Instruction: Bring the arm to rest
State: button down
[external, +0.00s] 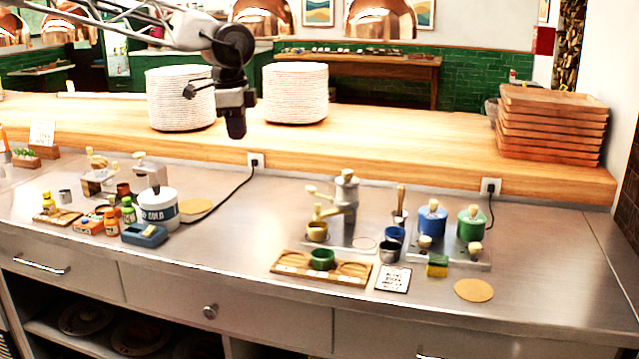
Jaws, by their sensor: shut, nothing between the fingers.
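My gripper (236,128) hangs in the upper middle left of the external view, pointing down. It appears in front of the wooden shelf and the stacks of white plates. It is shut and holds nothing. It is well above the steel counter (430,297) and seems apart from everything there. My arm comes in from the upper left.
Two plate stacks, left (168,98) and right (312,93), stand on the wooden shelf (400,130). Wooden trays (550,125) are piled at right. The counter holds a white tub (158,209), a grinder (346,195), a wooden tray (290,262) and blue (432,221) and green (470,224) canisters.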

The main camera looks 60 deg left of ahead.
jog(key=s+d+r+n, duration=0.1)
jog(key=s+d+r, duration=0.15)
jog(key=s, duration=1.05)
jog(key=s+d+f+n, duration=0.1)
jog(key=s+d+f, duration=0.1)
jog(key=s, duration=1)
jog(key=s+d+f+n+t, duration=0.1)
jog(key=s+f, duration=0.4)
jog(key=s, duration=0.7)
jog(key=s+d+f+n, duration=0.2)
jog(key=s+f+n, duration=0.1)
jog(key=s, duration=1)
jog(key=shift+d+f+t, duration=0.3)
jog(key=shift+d+t, duration=0.1)
jog(key=c, duration=1.8)
grip_release()
jog(key=shift+c, duration=0.2)
